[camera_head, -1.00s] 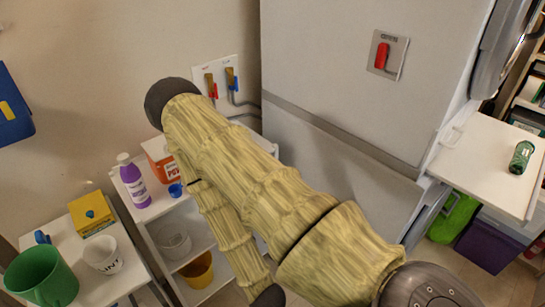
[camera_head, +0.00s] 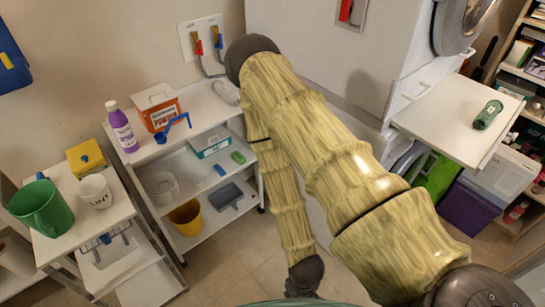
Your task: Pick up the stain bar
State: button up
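I cannot tell for sure which thing is the stain bar. A small green bar (camera_head: 238,157) and a small blue bar (camera_head: 219,170) lie apart on the middle shelf of the white shelf unit (camera_head: 186,242). A dark green cylinder (camera_head: 488,115) lies on a white surface at the right. My arm, in a yellowish sleeve, crosses the middle of the picture and bends down to a dark joint near the bottom. My gripper is not in view, so its fingers and any hold are hidden.
The unit's top holds a purple bottle (camera_head: 122,127), an orange-and-white box (camera_head: 157,107) and a blue scoop (camera_head: 172,127). Below are a grey dustpan (camera_head: 226,196) and a yellow bucket (camera_head: 187,217). Tiled floor is clear beside the unit.

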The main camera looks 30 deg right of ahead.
aim_at(237, 157)
jog(key=z, duration=0.6)
jog(key=i, duration=1)
jog(key=u, duration=0.45)
jog(key=k, duration=1)
jog(key=u, duration=1.65)
jog(key=i, duration=1)
jog(key=z, duration=0.95)
jog(key=i, duration=0.8)
jog(key=z, duration=0.9)
